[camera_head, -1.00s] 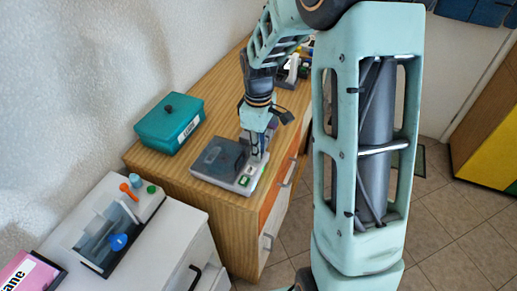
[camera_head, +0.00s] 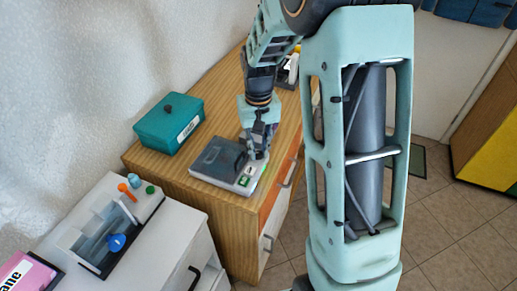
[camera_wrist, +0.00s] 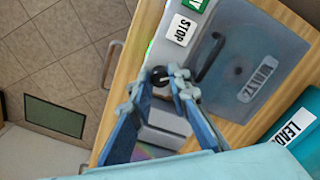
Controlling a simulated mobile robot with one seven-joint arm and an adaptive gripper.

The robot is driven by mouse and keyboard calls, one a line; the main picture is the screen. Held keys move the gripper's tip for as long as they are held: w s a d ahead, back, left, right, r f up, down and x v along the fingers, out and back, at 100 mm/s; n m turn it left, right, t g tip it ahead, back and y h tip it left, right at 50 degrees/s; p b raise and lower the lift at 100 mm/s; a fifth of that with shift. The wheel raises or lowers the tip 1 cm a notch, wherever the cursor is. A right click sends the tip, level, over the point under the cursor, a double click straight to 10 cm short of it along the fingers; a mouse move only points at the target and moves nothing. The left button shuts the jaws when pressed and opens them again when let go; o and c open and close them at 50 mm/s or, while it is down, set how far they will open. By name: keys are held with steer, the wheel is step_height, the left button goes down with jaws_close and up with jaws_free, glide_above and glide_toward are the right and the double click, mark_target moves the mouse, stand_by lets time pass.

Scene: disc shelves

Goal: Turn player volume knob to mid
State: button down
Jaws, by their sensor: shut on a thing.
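The player (camera_head: 222,160) is a light grey box with a dark lid, on the wooden cabinet top. In the wrist view its see-through lid (camera_wrist: 245,50) covers a disc labelled WALTZ, and a white STOP label (camera_wrist: 181,30) and part of a green one show beside it. The small dark round volume knob (camera_wrist: 159,74) is between my fingertips. My gripper (camera_wrist: 163,76) points down at the player's right side and is shut on the knob. The fingers hide part of the knob, and its pointer mark cannot be made out. It also shows in the head view (camera_head: 256,152).
A teal box (camera_head: 168,123) with a label stands behind left of the player. A white cabinet (camera_head: 165,230) with a grey tray and coloured knobs is at the front left. The wooden top (camera_head: 225,110) behind the player has free room.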

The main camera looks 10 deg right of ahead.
mark_target(258, 152)
steer(key=m, duration=0.3)
steer(key=shift+m, duration=0.4)
steer(key=shift+m+p, duration=0.3)
steer(key=shift+m, duration=1.5)
steer(key=c, duration=1.8)
jaws_free()
step_height(258, 152, up, 12)
steer(key=shift+r, duration=0.1)
steer(key=shift+m, duration=0.3)
